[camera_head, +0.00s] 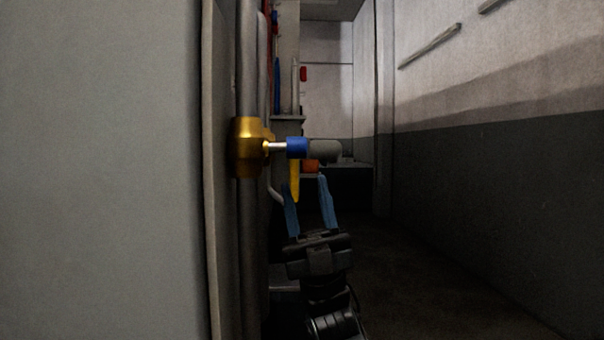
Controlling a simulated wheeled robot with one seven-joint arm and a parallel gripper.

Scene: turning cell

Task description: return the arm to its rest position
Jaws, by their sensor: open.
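My gripper (307,192) shows in the head view at the lower middle, at the end of my black arm. Its two blue fingers point up and stand apart, with nothing between them that I can see it holding. A yellow lever (295,181) hangs down beside the left finger. I cannot tell whether finger and lever touch.
A large grey panel (100,170) fills the left side, close by. A wall (490,160) runs along the right. Shelving with a red item (303,74) and an orange item (311,165) stands behind. The dark floor (420,280) right of my arm looks clear.

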